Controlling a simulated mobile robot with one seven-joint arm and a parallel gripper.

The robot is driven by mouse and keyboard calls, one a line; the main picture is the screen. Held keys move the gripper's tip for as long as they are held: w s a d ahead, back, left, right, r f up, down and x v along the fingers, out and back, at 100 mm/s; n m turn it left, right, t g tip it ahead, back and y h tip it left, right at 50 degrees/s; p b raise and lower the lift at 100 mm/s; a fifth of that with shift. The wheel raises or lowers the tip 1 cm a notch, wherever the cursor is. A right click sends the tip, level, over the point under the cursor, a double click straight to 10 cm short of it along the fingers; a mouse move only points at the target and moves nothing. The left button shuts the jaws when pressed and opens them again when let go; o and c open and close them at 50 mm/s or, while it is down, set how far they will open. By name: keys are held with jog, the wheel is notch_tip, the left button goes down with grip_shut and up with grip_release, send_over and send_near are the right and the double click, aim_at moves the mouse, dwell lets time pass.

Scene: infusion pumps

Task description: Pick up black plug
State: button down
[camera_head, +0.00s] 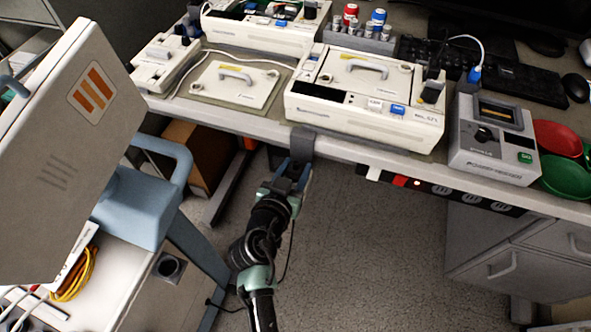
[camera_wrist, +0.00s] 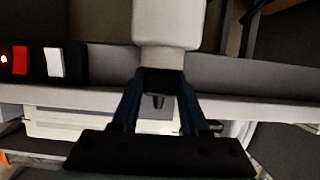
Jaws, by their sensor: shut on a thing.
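My gripper (camera_head: 294,168) is at the front edge of the table, in the middle of the head view. In the wrist view its two dark blue fingers (camera_wrist: 160,88) close in on a small black piece, which looks like the black plug (camera_wrist: 158,102). A grey block (camera_wrist: 168,22) lies just beyond the fingertips and also shows at the table edge in the head view (camera_head: 301,142). I cannot tell whether it is part of the plug. The plug itself cannot be made out in the head view.
A power strip (camera_head: 440,190) with a lit red switch runs under the table's front edge. A white pump (camera_head: 366,108), a flat white panel (camera_head: 233,86) and a grey power device (camera_head: 490,145) stand on the table. A cart with a large panel (camera_head: 70,160) is at left. Floor between is clear.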

aim_at(296, 163)
notch_tip(296, 163, up, 10)
jog(key=shift+r+p, duration=0.1)
jog(key=shift+p, duration=1)
jog(key=shift+r+p, duration=1.85)
jog(key=shift+r, duration=0.5)
